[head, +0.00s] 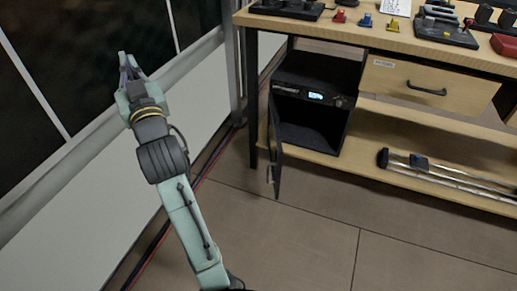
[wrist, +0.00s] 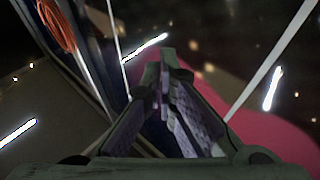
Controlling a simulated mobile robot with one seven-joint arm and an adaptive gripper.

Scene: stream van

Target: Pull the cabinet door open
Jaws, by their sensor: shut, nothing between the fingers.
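The black cabinet (head: 318,72) sits on the lower shelf of the workbench, with a small lit display on its front. Its dark door (head: 277,140) stands swung outward at the left side, seen nearly edge-on, and the empty-looking inside shows. A small handle (head: 270,173) is on the door's lower part. My gripper (head: 126,60) is far to the left of the door, raised in front of the window rail and touching nothing I can see. In the wrist view my gripper (wrist: 167,62) has its fingers together with nothing between them. The cabinet does not show clearly there.
The wooden workbench (head: 370,32) carries small tools and parts on top. A drawer (head: 425,85) is shut right of the cabinet. Metal rails (head: 440,172) lie on the lower shelf. The tiled floor (head: 300,240) in front is clear. A wall with a rail (head: 60,170) runs along the left.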

